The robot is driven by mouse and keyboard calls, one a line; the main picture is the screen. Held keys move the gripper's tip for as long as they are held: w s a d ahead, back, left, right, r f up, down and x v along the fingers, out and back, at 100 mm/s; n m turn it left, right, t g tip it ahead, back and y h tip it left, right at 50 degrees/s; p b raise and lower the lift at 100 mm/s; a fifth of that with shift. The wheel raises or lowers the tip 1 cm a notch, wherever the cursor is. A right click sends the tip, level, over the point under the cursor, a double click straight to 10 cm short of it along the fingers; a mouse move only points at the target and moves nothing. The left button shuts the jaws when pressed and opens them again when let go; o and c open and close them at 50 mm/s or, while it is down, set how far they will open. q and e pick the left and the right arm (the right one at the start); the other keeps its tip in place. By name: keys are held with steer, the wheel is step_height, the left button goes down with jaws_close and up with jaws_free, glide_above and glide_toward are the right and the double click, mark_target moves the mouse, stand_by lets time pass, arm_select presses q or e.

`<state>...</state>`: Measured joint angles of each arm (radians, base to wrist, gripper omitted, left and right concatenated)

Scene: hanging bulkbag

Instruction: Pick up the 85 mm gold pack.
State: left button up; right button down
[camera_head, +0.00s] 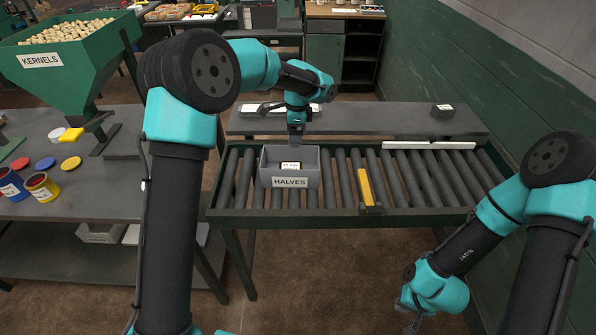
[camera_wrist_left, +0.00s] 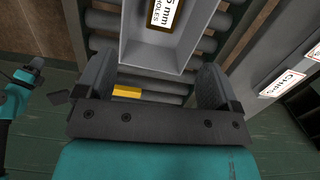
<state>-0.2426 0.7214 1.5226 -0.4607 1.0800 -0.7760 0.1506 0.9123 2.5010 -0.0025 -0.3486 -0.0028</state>
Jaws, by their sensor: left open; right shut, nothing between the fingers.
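A pack (camera_head: 290,166) with a white label and dark gold edging lies inside the grey bin marked HALVES (camera_head: 289,183). In the left wrist view the pack (camera_wrist_left: 164,12) is cut off by the top edge, and its label partly reads "5 mm". My left gripper (camera_head: 296,139) is above the back side of the bin, pointing down. In the left wrist view its fingers (camera_wrist_left: 155,84) are apart with nothing between them, and the bin (camera_wrist_left: 153,55) lies beyond them. My right gripper (camera_head: 408,305) hangs low at the lower right, away from the bin; its fingers are small and partly hidden.
The bin stands on a roller conveyor (camera_head: 408,180). A yellow bar (camera_head: 366,187) crosses its rollers right of the bin. A grey shelf (camera_head: 380,118) runs behind. A side table at left holds cans (camera_head: 42,187) and a green hopper marked KERNELS (camera_head: 70,65).

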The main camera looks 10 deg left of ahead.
arm_select(q)
steer(key=shift+w+d+r+m+y, duration=0.2)
steer(key=shift+w+r+m+y, duration=0.1)
steer(key=shift+w+r+m, duration=0.15)
glide_above(291, 166)
steer(key=f, duration=1.1)
steer(key=shift+d+f, duration=0.25)
steer(key=shift+d, duration=0.05)
steer(key=shift+s+a+f, duration=0.1)
steer(key=shift+a+f, duration=0.1)
steer(key=shift+f, duration=1.25)
steer(key=shift+a+f, duration=0.15)
steer(key=shift+f, duration=1.25)
steer(key=shift+f, duration=0.3)
steer(key=shift+c, duration=0.3)
